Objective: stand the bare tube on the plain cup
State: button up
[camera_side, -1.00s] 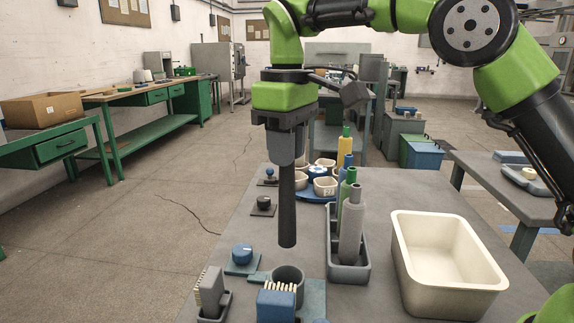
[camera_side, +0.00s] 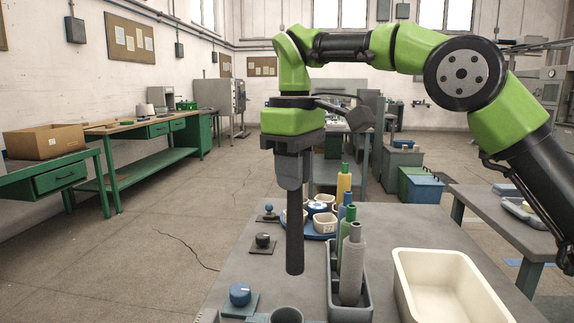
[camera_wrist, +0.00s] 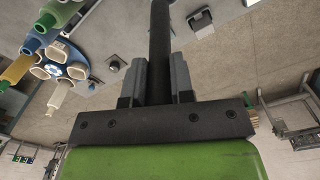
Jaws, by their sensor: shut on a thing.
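My gripper (camera_side: 292,184) is shut on the dark bare tube (camera_side: 295,235), which hangs upright below the jaws in the side view. In the wrist view the tube (camera_wrist: 160,45) stands between the two grey fingers.
A grey tray (camera_side: 364,309) holding several wound cones stands right of the tube. A cream bin (camera_side: 448,284) is farther right. A blue carousel (camera_side: 321,236) with labelled cups is behind.

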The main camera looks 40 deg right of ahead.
jog(key=s+d+f+m, duration=0.3)
jog(key=s+d+f, duration=0.25)
jog(key=f, duration=0.25)
jog(key=s+a+f+n, duration=0.1)
jog(key=s+a+n, duration=0.3)
jog(key=s+n, duration=0.2)
jog(key=s+a+f+n, duration=0.1)
jog(key=s+a+n, duration=0.3)
jog(key=s, duration=0.6)
jog(key=shift+s+f+n, duration=0.3)
jog(key=shift+s+n, duration=0.1)
jog(key=shift+n, duration=0.7)
jog(key=shift+f, duration=0.2)
jog(key=shift+f, duration=1.35)
